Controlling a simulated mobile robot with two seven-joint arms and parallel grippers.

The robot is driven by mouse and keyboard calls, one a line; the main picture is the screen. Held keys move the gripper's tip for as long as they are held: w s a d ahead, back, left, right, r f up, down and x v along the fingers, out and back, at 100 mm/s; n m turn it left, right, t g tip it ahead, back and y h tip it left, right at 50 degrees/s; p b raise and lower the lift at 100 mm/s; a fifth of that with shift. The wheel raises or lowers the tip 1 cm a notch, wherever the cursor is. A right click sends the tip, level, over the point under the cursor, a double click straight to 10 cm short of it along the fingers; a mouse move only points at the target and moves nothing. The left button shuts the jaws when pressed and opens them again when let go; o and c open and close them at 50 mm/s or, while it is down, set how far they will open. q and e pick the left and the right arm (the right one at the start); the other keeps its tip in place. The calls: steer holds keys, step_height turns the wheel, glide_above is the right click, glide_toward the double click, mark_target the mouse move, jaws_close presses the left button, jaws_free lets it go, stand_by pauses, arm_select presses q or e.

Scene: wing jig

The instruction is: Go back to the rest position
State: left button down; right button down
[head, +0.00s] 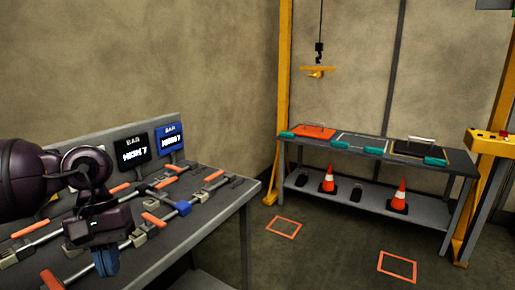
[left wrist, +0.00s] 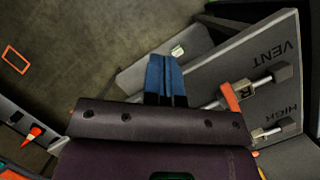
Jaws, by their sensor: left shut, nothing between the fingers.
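My left gripper (head: 106,263) hangs at the end of my dark left arm, over the near left part of the grey bench (head: 235,192) in the head view. Its blue fingers are together with nothing between them; they also show in the left wrist view (left wrist: 164,78). Below and around it are several rods with orange handles (head: 154,220) and grey clamps on the bench. One rod has a blue clamp (head: 183,208). My right gripper is in neither view.
Two label screens, one black (head: 134,151) and one blue (head: 169,138), stand at the bench's back. A far table (head: 460,160) holds an orange panel (head: 314,131) and a dark panel (head: 415,148), with traffic cones (head: 399,197) below. The floor between has orange squares (head: 283,227).

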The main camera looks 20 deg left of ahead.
arm_select(q)
steer(key=w+d+r+n+t+h, duration=0.3)
steer(key=w+d+n+h, duration=0.15)
steer(key=d+n, duration=0.2)
steer(key=w+d+r+n+t+h, duration=0.2)
steer(key=w+d+r+n+h, duration=0.1)
steer(key=d+n+h, duration=0.4)
steer(key=w+a+f+n+t, duration=0.2)
steer(key=w+f+n+t, duration=0.3)
steer(key=n, duration=0.6)
steer(key=w+a+n+t, duration=0.1)
steer(key=w+n+t, duration=0.1)
steer(key=n+t, duration=0.75)
steer(key=s+a+f+n+y, duration=0.25)
steer(key=f+n+y, duration=0.35)
steer(key=f+n, duration=0.5)
steer(key=s+a+f+n+y, duration=0.25)
steer(key=f+n+y, duration=0.25)
steer(key=f+n, duration=0.6)
steer(key=s+d+f+n+g+y, duration=0.1)
steer(key=s+f+n+g+y, duration=0.2)
steer(key=s+f+n, duration=0.6)
steer(key=s+f+g, duration=0.2)
steer(key=s+f, duration=0.3)
steer(key=s, duration=0.3)
steer(key=shift+s+d, duration=0.4)
steer(key=shift+f, duration=0.1)
